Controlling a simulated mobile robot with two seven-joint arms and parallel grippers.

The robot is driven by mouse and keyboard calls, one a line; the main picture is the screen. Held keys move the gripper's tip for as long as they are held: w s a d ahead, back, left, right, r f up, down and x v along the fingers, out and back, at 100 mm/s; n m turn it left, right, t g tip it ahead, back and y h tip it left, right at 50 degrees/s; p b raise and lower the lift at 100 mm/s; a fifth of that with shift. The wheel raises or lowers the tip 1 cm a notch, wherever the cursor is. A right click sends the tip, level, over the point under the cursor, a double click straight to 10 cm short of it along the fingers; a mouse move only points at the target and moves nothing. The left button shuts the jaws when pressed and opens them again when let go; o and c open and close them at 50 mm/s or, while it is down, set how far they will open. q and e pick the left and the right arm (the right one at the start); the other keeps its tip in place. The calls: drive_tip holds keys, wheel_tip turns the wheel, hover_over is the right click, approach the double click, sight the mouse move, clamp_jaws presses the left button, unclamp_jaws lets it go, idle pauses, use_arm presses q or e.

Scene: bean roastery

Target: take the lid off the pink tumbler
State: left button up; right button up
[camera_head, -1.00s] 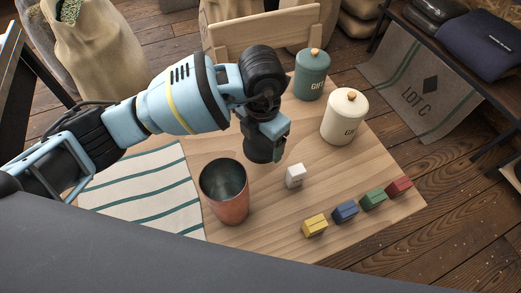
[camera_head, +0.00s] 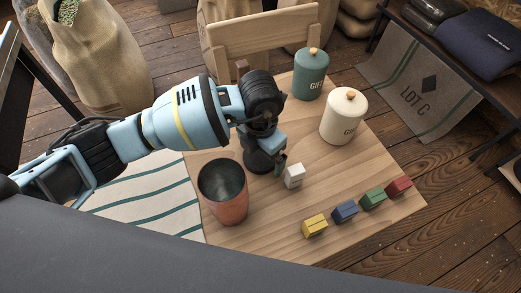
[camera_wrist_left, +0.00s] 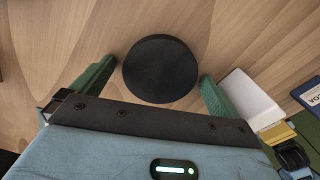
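The pink tumbler (camera_head: 229,207) stands upright on the table in the head view, its top open and its dark inside showing. The round black lid (camera_head: 257,163) is at the table right behind and to the right of the tumbler, beneath my left gripper (camera_head: 268,162). In the left wrist view the lid (camera_wrist_left: 160,69) lies between the two green fingers of the left gripper (camera_wrist_left: 158,72). A narrow gap shows at the left finger; the right finger is very close to the lid's edge. The gripper looks open around it. My right gripper is not in view.
A small white box (camera_head: 294,176) stands just right of the lid. Yellow (camera_head: 314,226), blue (camera_head: 344,211), green (camera_head: 373,198) and red (camera_head: 398,186) blocks line the front right. Green (camera_head: 311,75) and cream (camera_head: 342,118) canisters stand behind. A striped cloth (camera_head: 150,198) lies left.

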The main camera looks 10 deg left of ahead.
sight(261, 156)
use_arm(q)
wheel_tip(261, 156, up, 12)
drive_tip(key=shift+r, duration=0.15)
idle(0.6)
drive_tip(key=shift+d, duration=0.1)
